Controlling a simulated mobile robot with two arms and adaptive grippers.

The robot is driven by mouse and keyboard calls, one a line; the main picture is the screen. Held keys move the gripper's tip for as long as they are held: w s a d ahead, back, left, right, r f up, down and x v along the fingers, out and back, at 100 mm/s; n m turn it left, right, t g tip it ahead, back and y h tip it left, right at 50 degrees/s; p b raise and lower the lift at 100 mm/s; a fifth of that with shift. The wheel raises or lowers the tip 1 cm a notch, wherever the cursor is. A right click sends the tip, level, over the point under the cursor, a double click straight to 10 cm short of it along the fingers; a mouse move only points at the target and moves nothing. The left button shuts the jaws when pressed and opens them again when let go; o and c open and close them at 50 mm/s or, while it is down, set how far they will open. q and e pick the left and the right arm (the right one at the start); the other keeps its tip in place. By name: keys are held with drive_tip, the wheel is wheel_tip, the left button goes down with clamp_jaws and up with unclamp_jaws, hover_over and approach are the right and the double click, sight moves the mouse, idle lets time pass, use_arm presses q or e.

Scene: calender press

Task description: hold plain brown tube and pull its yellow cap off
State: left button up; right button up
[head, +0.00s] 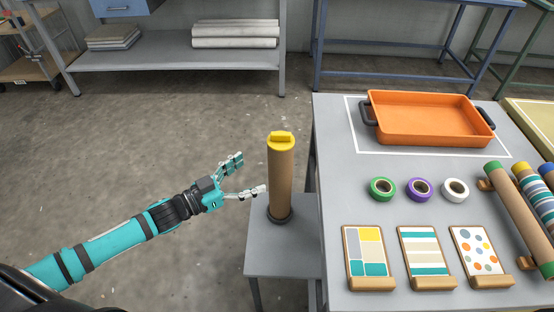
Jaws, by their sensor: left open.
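The plain brown tube (281,180) stands upright on a small grey side table, its foot in a dark round base (279,215). Its yellow cap (281,138) sits on the top end and has a raised grip. My left gripper (250,177) is to the left of the tube with its fingers spread toward it. It is open and empty. The lower finger reaches close to the tube; I cannot tell whether it touches. My right gripper is not in view.
The larger grey table (400,215) on the right holds an orange tray (427,119), tape rolls (419,188), patterned sample cards (422,258) and several capped tubes (520,212). The small side table (283,262) adjoins it. Open floor lies left of the tube.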

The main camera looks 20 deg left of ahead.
sight(271, 163)
use_arm(q)
drive_tip(key=x, duration=1)
